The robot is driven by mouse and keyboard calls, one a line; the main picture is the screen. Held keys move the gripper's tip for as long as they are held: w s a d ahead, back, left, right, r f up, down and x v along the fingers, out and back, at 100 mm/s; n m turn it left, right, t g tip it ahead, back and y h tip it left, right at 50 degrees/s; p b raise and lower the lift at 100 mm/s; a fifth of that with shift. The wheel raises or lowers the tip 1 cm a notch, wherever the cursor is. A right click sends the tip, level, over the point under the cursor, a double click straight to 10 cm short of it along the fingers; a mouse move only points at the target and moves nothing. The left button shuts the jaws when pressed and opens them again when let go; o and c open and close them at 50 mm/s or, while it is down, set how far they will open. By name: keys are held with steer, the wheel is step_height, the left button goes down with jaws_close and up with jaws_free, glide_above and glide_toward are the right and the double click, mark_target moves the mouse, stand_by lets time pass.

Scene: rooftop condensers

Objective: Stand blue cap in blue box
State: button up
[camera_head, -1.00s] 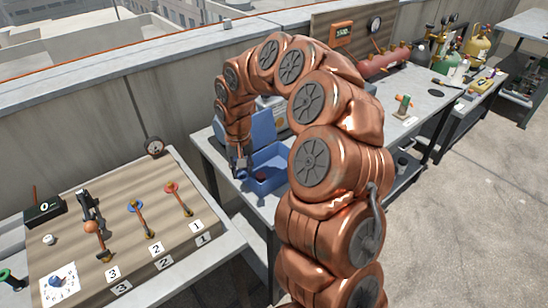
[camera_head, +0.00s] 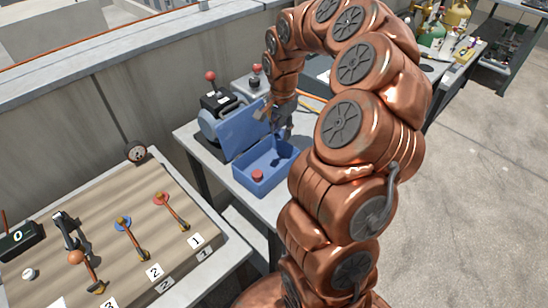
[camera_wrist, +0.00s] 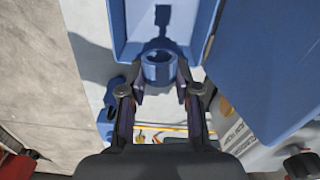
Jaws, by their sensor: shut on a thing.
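My gripper (camera_wrist: 160,82) is shut on the blue cap (camera_wrist: 159,66), a short ring with a dark round opening, held at the fingertips in the wrist view. The open blue box (camera_head: 262,181) stands on the grey table in the head view; its rim and floor also show at the top of the wrist view (camera_wrist: 118,28). In the head view my gripper (camera_head: 281,130) is above the box's far right part, and the cap there is too small to make out. The raised blue lid (camera_head: 241,130) leans back behind the box.
A grey device with a red-knobbed lever (camera_head: 212,100) stands behind the lid. The raised lid (camera_wrist: 265,70) is close to my gripper's right in the wrist view.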

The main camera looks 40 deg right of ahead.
steer(key=shift+d, duration=0.1)
steer(key=p, duration=0.2)
glide_above(281, 160)
step_height(281, 160, down, 7)
steer(key=shift+r, duration=0.2)
steer(key=shift+w+f, duration=0.1)
steer(key=shift+f, duration=1.45)
steer(key=shift+f+b, duration=0.25)
steer(key=shift+b, duration=0.1)
steer(key=o, duration=0.8)
steer(key=shift+o, duration=0.2)
steer(key=shift+r+p, duration=0.25)
steer(key=shift+p, duration=0.7)
